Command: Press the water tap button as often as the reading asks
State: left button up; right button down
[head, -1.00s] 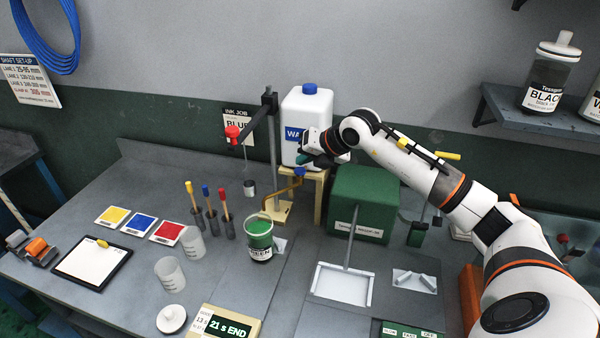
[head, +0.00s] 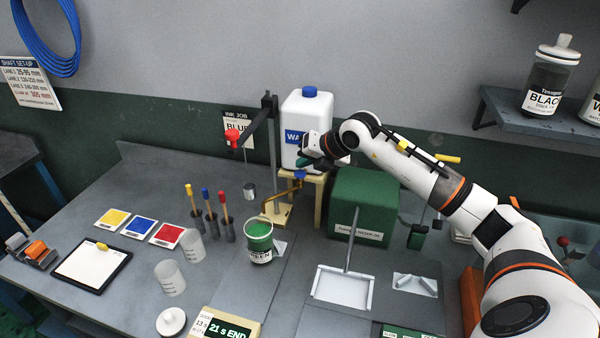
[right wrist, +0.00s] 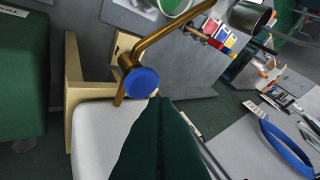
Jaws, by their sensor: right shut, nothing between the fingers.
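The white water container (head: 306,110) with a blue cap stands on a wooden stand at the back. Its brass tap (head: 290,186) carries a blue button (head: 299,174). In the right wrist view the round blue button (right wrist: 141,81) faces the camera on the brass pipe. My right gripper (head: 304,163) is shut and empty, just above the button. Its dark green fingers (right wrist: 160,103) end close to the button's lower edge in the wrist view; I cannot tell whether they touch. The timer display (head: 228,329) reads "21 s END". My left gripper is not in view.
A cup labelled green (head: 260,250) stands in front of the tap. A green box (head: 360,203) is right of the stand. Clear beakers (head: 170,278) and brushes (head: 206,208) stand to the left.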

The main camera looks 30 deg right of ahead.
aim_at(305, 174)
jog(key=shift+f, duration=0.15)
dwell(0.7)
jog(key=shift+f+b, duration=0.3)
jog(key=shift+b, duration=0.25)
jog(key=shift+f+b, duration=0.6)
jog(key=shift+f, duration=0.05)
dwell(0.5)
jog(key=shift+r, duration=0.15)
jog(key=shift+r+p, duration=0.6)
jog(key=shift+r, duration=0.3)
jog(key=shift+r+p, duration=1.5)
jog(key=shift+r, duration=1.05)
dwell(0.5)
